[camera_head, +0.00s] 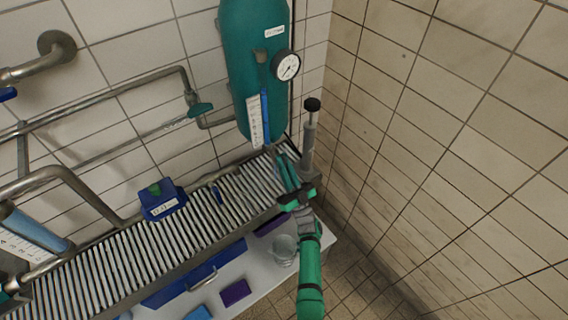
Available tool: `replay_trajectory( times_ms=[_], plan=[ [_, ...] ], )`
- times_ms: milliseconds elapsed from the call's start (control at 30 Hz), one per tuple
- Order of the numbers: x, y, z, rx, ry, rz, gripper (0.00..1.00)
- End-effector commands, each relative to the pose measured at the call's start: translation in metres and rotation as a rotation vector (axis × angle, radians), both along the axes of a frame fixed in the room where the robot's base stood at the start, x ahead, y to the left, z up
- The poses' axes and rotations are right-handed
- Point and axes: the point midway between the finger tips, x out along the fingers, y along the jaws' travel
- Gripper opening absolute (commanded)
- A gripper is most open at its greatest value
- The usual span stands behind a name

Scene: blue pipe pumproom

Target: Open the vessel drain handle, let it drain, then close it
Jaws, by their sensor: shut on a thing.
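The teal vessel (252,40) stands upright against the tiled wall, with a round gauge (287,66) on its right side. A scale strip (255,122) and a blue column (265,112) run down its lower front. My gripper (287,170) is just below the vessel's lower end, over the right end of the slatted grating. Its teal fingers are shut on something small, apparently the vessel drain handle. The fingers hide most of it, so its angle cannot be told.
A grey cylinder with a black knob (310,135) stands close right of my gripper. A clear container (284,249) sits on the white surface below. The grating (150,245) carries a blue labelled box (162,200). Pipes with a green valve handle (200,109) run along the left wall.

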Motion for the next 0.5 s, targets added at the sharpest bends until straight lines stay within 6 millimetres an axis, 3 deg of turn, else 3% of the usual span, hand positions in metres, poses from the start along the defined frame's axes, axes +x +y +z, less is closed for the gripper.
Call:
replay_trajectory(
  times_ms=[500],
  plan=[
    [0.0005,-0.0004,-0.0001,-0.110,-0.077,-0.001,0.00]
  ],
)
